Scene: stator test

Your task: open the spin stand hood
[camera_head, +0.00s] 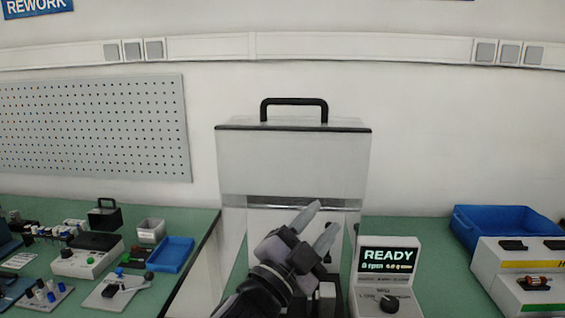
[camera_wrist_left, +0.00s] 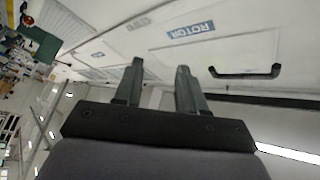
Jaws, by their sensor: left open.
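The gripper and arm hide part of what is inside the hood.
A control box (camera_head: 390,262) with a READY screen and a knob stands right of the hood. Farther right are a blue bin (camera_head: 480,225) and a white unit (camera_head: 500,275). The left bench holds a blue tray (camera_head: 171,255) and several small devices. A pegboard (camera_head: 95,125) hangs behind.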

